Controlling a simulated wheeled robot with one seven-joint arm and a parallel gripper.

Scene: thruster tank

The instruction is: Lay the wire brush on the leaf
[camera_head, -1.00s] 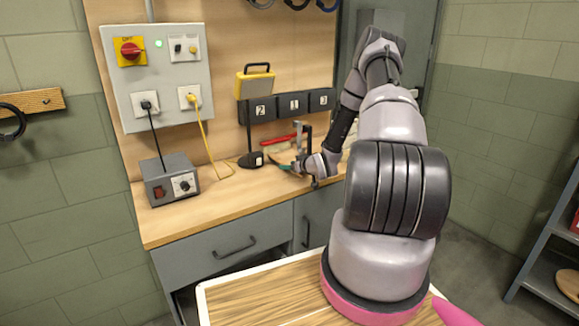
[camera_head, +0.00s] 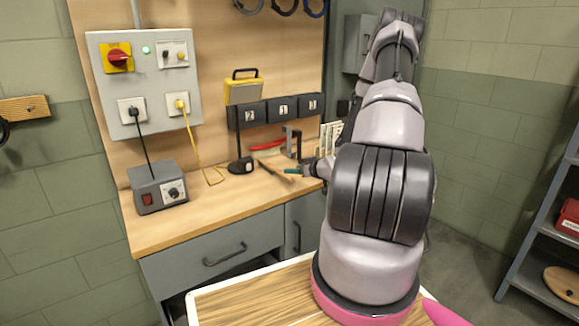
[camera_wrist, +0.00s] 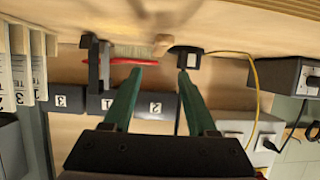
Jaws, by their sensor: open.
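The wire brush lies on the workbench. In the wrist view its pale bristles (camera_wrist: 135,51) and wooden end show near the top, and its tan handle (camera_head: 272,170) shows in the head view. My gripper (camera_wrist: 161,70) is open and empty, its green fingers pointing toward the brush and apart from it. In the head view my gripper (camera_head: 293,172) is just right of the brush, partly hidden by my arm. A wood-grained panel with a white edge (camera_head: 240,298) is at the bottom; I cannot tell whether it is the leaf.
A red-handled tool (camera_head: 272,145) and a grey upright bracket (camera_head: 291,140) are close to the brush. A black-based stand (camera_head: 241,166) and a grey power box (camera_head: 159,187) are to the left. The bench front is clear.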

